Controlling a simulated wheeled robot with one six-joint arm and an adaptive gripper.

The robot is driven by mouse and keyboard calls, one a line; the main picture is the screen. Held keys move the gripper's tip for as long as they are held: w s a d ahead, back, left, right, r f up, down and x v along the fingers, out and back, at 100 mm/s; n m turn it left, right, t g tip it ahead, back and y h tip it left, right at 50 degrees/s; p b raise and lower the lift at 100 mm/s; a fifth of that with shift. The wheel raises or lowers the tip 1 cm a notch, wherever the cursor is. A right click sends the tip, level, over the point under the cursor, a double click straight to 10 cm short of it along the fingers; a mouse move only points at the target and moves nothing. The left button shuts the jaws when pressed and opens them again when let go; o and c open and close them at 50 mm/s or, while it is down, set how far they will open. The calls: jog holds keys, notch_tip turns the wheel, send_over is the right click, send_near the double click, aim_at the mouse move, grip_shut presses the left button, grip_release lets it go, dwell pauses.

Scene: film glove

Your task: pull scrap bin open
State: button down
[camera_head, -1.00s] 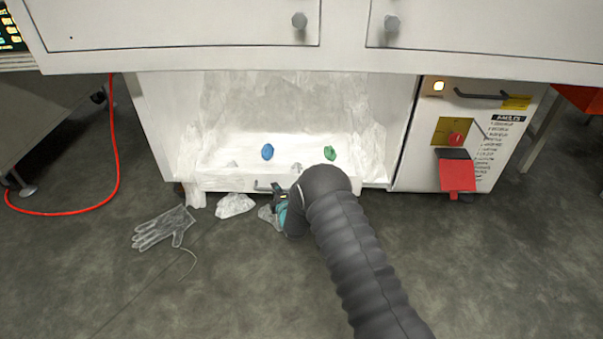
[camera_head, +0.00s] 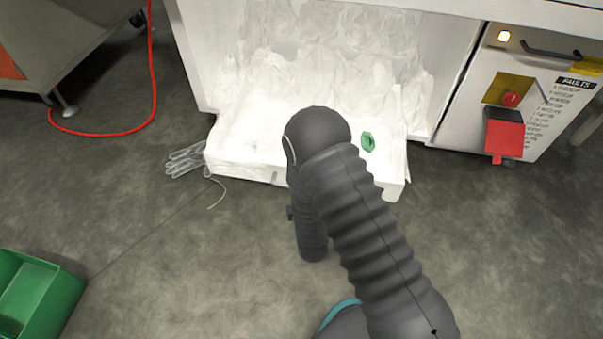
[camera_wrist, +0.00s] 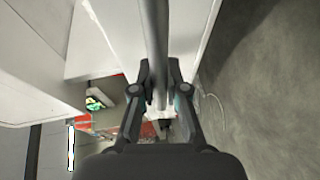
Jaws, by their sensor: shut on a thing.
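The scrap bin (camera_head: 236,172) is the white drawer low under the cabinet, standing well out past the cabinet front in the head view. Crumpled clear film (camera_head: 330,75) fills the space behind it. A green lump (camera_head: 368,141) sits in the bin. In the wrist view my gripper (camera_wrist: 161,98) is shut on a grey bar, the bin's handle (camera_wrist: 155,45), with a finger on either side. The bin's white front (camera_wrist: 108,40) lies beside the bar. In the head view my arm hides the handle, most of my gripper and part of the bin.
A clear glove (camera_head: 186,160) lies on the floor at the bin's left side. A green crate (camera_head: 70,300) stands front left. A red hose (camera_head: 150,95) runs along the left. A control panel (camera_head: 515,95) is at right. Much front floor is clear.

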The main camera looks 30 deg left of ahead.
jog(key=shift+s+d, duration=0.15)
jog(key=shift+s, duration=0.45)
jog(key=shift+s+d, duration=0.15)
jog(key=shift+s, duration=0.45)
jog(key=c, duration=1.2)
grip_release()
jog(key=v, duration=0.7)
jog(key=shift+s+d, duration=0.15)
jog(key=shift+d, duration=0.05)
